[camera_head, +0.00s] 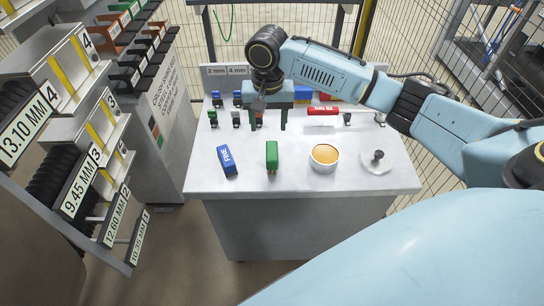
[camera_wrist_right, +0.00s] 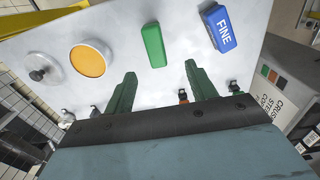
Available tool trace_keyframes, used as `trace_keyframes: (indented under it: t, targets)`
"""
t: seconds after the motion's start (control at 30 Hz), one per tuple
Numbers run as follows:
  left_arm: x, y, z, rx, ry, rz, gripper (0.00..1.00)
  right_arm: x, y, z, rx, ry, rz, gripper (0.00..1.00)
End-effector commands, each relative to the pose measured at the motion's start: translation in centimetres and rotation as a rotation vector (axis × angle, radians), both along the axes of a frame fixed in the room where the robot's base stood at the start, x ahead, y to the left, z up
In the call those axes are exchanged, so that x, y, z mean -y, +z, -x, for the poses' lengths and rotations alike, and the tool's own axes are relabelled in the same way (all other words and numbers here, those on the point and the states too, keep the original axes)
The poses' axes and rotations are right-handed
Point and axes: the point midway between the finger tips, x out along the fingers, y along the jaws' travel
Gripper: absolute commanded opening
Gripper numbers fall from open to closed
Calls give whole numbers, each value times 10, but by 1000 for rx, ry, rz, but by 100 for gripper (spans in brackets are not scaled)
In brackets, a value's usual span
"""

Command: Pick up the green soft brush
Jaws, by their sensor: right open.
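The green brush (camera_head: 272,156) is a small green block near the front middle of the light table. It also shows in the right wrist view (camera_wrist_right: 153,45), beyond and between my fingertips; its underside is hidden. My right gripper (camera_head: 268,124) is over the table, behind the green brush in the head view. Its two dark green fingers are spread apart with nothing between them, as the right wrist view (camera_wrist_right: 160,68) also shows. The gripper is not touching the brush. My left gripper is not in view.
A blue block marked FINE (camera_head: 227,160) lies left of the brush. A white bowl with orange contents (camera_head: 324,157) and a round lidded dish (camera_head: 377,161) stand right of it. Small clamps and a red block (camera_head: 322,111) are farther back. Labelled racks (camera_head: 90,170) stand left.

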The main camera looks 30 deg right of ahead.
Motion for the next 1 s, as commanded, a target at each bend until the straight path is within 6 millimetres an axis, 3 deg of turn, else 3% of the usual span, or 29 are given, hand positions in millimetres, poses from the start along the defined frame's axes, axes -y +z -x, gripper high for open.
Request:
trace_keyframes:
  t: [0.4,0.63,1.0]
  targets:
    - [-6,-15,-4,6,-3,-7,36,2,-70,0,-3,-9,2,56]
    - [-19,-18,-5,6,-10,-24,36,3,-85,1,-2,-8,2,56]
    - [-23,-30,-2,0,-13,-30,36,8,-131,6,-2,-8,2,56]
